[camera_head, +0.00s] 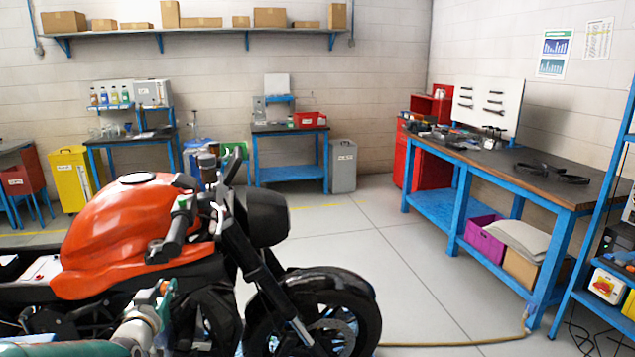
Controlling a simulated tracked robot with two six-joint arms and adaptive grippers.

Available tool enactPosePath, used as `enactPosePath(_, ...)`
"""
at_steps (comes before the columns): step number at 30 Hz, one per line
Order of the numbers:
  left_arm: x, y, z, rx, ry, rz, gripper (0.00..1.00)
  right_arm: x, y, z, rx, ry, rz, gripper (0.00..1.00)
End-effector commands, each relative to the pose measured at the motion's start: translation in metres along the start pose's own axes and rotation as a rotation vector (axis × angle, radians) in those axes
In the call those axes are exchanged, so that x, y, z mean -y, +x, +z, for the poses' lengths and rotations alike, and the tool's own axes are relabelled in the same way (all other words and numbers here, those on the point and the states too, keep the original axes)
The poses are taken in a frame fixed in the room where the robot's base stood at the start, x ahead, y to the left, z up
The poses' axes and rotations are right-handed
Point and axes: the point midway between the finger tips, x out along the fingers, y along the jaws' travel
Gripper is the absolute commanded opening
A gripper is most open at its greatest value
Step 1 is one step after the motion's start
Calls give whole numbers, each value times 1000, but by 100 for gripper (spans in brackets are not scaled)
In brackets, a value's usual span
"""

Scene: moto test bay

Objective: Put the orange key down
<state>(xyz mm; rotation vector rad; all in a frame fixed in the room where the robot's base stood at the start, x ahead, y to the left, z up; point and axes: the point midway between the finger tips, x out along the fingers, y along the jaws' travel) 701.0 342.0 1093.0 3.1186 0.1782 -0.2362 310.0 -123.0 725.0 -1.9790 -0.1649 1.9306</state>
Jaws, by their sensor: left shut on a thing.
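My left gripper (158,301) shows at the lower left, in front of the motorcycle, with its arm coming in from the bottom left corner. It is shut, and a small bit of orange at its fingertips looks like the orange key (163,287). Most of the key is hidden or too small to make out. The gripper overlaps the motorcycle's dark side below the orange tank (125,225); I cannot tell whether they touch. My right gripper is not in view.
The motorcycle's front wheel (335,320) stands at the bottom middle. A blue workbench (540,180) with tools and a black loop-shaped part (552,173) stands at the right. Smaller benches and a yellow bin (75,180) line the back wall. The floor (400,260) between is open, with a hose (470,343) across it.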

Motion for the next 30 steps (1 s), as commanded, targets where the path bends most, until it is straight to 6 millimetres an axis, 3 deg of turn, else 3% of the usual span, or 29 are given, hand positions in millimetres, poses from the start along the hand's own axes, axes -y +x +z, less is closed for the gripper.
enactPosePath(1, -14, 1, 37, 17, 1, 18, 0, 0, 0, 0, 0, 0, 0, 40)
enactPosePath(6, -52, -11, 131, 20, 5, 60, 0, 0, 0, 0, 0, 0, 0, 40)
enactPosePath(9, -74, -27, 177, 18, 9, 85, 0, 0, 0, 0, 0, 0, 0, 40)
enactPosePath(15, -110, -66, 234, 12, 17, 132, 0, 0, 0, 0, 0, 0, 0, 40)
enactPosePath(20, -132, -98, 241, 2, 23, 159, 0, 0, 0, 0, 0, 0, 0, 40)
enactPosePath(24, -135, -111, 219, -5, 24, 150, 0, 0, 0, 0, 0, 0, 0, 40)
enactPosePath(30, -132, -114, 196, -3, 20, 125, 0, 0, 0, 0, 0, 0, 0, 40)
